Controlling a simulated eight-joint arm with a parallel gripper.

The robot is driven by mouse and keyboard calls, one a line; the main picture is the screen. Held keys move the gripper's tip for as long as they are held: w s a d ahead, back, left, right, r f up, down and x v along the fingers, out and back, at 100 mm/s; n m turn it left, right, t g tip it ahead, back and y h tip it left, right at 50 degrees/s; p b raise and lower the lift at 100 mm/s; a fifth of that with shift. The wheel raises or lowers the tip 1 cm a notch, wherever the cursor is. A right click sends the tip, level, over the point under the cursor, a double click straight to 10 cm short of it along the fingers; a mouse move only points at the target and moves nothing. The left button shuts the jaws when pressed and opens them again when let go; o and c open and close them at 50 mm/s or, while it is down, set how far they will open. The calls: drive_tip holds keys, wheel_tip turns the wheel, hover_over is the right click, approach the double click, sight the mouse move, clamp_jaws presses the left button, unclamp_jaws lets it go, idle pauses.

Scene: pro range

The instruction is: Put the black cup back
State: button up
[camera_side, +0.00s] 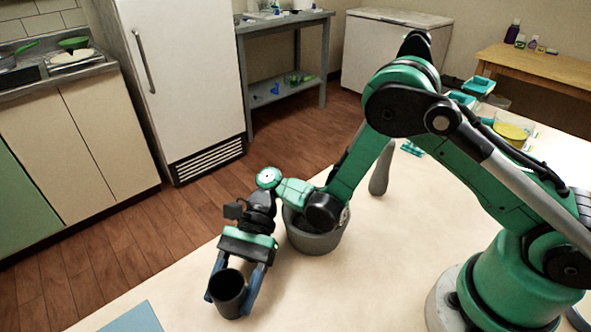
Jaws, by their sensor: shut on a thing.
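A black cup (229,295) is upright with its open mouth up, near the front edge of the picture. My gripper (233,291) is shut on the black cup, with a blue finger on each side of it. The green and black wrist is behind the cup. I cannot tell whether the cup's base touches the table (330,290) or hangs just above it.
A grey pot (318,240) stands on the table behind my gripper, partly hidden by my arm. A grey upright object (381,172) stands farther back. A blue flat thing (133,320) lies at the front left. A yellow-filled container (510,132) and green items are at the back right.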

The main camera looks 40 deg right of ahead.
sight(237, 278)
drive_tip(key=shift+f, duration=0.2)
drive_tip(key=o, duration=1.3)
drive_tip(key=shift+f, duration=0.1)
drive_tip(key=shift+r, duration=0.2)
drive_tip(key=v, duration=0.3)
drive_tip(key=shift+w+d, duration=0.1)
wheel_tip(237, 278, up, 7)
drive_tip(key=d+r+n+t+h, duration=0.2)
drive_tip(key=d+n+t+h, duration=0.4)
drive_tip(key=d, duration=0.3)
drive_tip(key=s+d+r+n+t+h, duration=0.1)
drive_tip(key=d+r+n+t+h, duration=0.1)
drive_tip(key=d+n+t+h, duration=0.3)
drive_tip(key=d+n+t, duration=0.1)
drive_tip(key=d+t, duration=0.2)
drive_tip(key=d, duration=0.2)
drive_tip(key=shift+s+d+r+h, duration=0.25)
drive_tip(key=shift+d+r+h, duration=0.05)
drive_tip(key=shift+r+h, duration=0.1)
